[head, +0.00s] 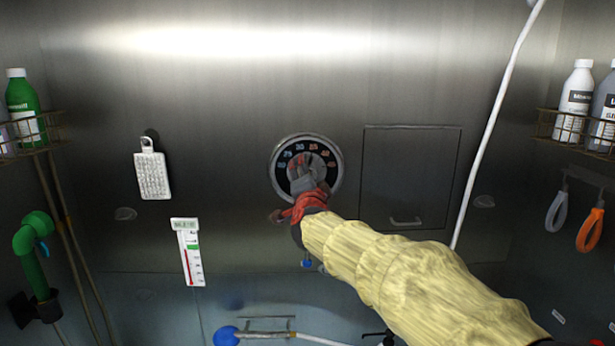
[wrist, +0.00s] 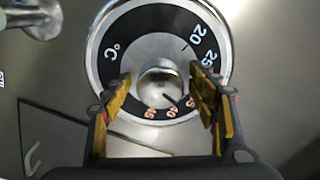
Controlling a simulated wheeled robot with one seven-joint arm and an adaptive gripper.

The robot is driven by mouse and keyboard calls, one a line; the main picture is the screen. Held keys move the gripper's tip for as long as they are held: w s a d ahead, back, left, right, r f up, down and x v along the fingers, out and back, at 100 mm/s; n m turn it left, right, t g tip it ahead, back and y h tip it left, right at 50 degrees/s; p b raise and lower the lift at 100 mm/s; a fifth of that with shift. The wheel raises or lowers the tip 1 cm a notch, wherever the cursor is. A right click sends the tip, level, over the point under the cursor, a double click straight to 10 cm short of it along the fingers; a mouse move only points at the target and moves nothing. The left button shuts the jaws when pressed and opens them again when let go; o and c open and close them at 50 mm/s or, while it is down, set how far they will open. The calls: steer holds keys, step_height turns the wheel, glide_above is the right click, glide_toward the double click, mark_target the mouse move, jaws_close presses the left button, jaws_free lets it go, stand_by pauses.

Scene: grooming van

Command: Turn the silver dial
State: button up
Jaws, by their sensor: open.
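The silver dial (head: 277,160) is on the steel back wall, a round knob inside a black ring with temperature numbers and a pale rim. In the wrist view its silver knob (wrist: 158,80) is centred, with "°C" at the left and numbers at the right and below. My gripper (head: 306,181) is in front of the dial and hides its lower part in the head view. In the wrist view my gripper (wrist: 160,90) is open, one yellow-padded finger on each side of the knob. I see no clear contact with the knob.
A closed panel (head: 410,180) with a handle is right of the dial. A grey brush-like pad (head: 152,173) and a thermometer (head: 188,250) hang left. Bottle racks are at both sides. A white hose (head: 497,110) runs down at the right.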

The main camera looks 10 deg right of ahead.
steer(key=shift+s, duration=0.1)
steer(key=s+a, duration=0.2)
steer(key=s, duration=0.9)
steer(key=shift+s+a+f, duration=0.15)
steer(key=shift+s, duration=0.15)
